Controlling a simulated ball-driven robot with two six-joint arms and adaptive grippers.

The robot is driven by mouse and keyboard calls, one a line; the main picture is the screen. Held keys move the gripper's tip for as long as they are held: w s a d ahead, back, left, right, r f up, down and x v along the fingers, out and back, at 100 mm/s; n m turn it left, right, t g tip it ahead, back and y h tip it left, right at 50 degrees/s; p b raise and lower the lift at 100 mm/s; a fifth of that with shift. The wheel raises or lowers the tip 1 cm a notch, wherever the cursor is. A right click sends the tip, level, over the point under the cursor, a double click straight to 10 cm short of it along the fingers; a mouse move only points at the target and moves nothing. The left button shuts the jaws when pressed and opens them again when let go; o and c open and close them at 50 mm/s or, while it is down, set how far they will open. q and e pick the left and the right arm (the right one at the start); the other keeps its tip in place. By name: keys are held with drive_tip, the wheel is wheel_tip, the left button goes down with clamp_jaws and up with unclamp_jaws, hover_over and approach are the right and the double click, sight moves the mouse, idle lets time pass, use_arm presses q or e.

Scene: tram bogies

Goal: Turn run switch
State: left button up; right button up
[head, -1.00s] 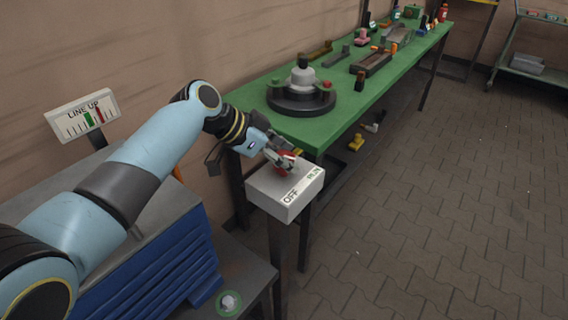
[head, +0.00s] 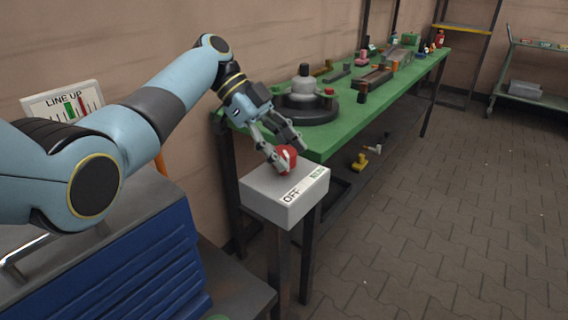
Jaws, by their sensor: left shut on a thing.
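The run switch is a red knob (head: 287,158) on top of a pale grey box (head: 268,189) on a dark post. The box carries the labels OFF, in dark letters, and RUN, in green towards the right. My left gripper (head: 283,156) reaches down from the upper left and is shut on the red knob. Its fingers hide part of the knob, so I cannot tell exactly which label it points at. My right gripper is not in view.
A green workbench (head: 335,138) with a dark round fixture (head: 305,106) and several parts stands behind the box. A LINE UP gauge (head: 62,104) stands at the left above a blue drawer cabinet (head: 150,265). The paved floor (head: 430,210) at the right is clear.

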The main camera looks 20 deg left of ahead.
use_arm(q)
drive_tip(key=shift+f+m+g+b, duration=0.1)
drive_tip(key=shift+m+g+b, duration=0.3)
drive_tip(key=shift+m+b, duration=0.15)
drive_tip(key=o, duration=1.2)
drive_tip(key=shift+w+a+r, duration=0.1)
drive_tip(key=shift+a+r, duration=0.15)
drive_tip(key=shift+r, duration=0.1)
drive_tip(key=w+a, duration=0.3)
drive_tip(key=a, duration=0.9)
drive_tip(key=shift+w+r, duration=0.15)
